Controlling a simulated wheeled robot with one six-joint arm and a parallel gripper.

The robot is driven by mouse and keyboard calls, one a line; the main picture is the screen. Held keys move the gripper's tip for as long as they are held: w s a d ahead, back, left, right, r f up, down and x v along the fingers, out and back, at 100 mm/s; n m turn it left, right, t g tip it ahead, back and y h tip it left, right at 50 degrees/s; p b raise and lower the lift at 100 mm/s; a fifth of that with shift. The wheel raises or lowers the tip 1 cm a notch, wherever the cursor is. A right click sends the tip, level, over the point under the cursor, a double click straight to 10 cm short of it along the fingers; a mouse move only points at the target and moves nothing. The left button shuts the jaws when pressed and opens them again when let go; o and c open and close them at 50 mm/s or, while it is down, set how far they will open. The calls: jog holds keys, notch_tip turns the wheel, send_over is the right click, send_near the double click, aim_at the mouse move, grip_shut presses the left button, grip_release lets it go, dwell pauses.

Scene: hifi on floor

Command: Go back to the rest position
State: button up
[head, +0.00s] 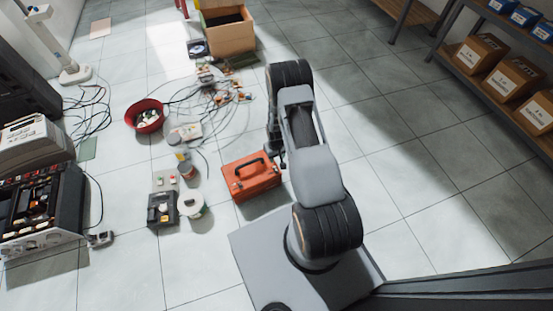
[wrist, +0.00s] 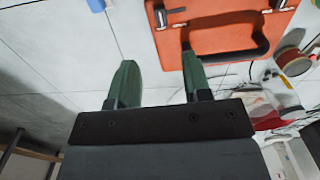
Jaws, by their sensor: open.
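My gripper (wrist: 158,78) is open and empty, its two green fingers apart with white floor tile showing between them. In the wrist view an orange toolbox (wrist: 225,22) with a black handle lies beyond the fingertips; the right fingertip overlaps its edge in the picture, and I cannot tell whether they touch. In the head view the arm is folded above my base, with its wrist end just right of the orange toolbox (head: 250,180). The fingers are not clear there.
A red bowl (head: 146,116), tangled cables, a white-topped round container (head: 191,205) and a black tray (head: 162,209) lie left of the toolbox. A cardboard box (head: 229,34) stands at the back. A shelf with boxes (head: 480,53) is at right. Floor between arm and shelf is clear.

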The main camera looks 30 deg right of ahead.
jog(key=shift+r, duration=0.5)
jog(key=a+r+t+p, duration=0.15)
jog(key=r+p, duration=0.65)
jog(key=r, duration=1.3)
jog(key=a+r+p, duration=0.3)
jog(key=r+p, duration=0.5)
jog(key=r, duration=1.2)
jog(key=s+a+r+p, duration=0.2)
jog(key=s+r+p, duration=0.3)
jog(key=r, duration=0.5)
jog(key=s+a+r+t+p, duration=0.1)
jog(key=s+r+p, duration=0.3)
jog(key=r, duration=0.7)
jog(key=s+a+r+t+p, duration=0.1)
jog(key=s+a+r+p, duration=0.2)
jog(key=r, duration=0.7)
jog(key=s+p, duration=0.2)
jog(key=s, duration=0.2)
jog(key=shift+r+n+p, duration=0.15)
jog(key=shift+n+p, duration=0.15)
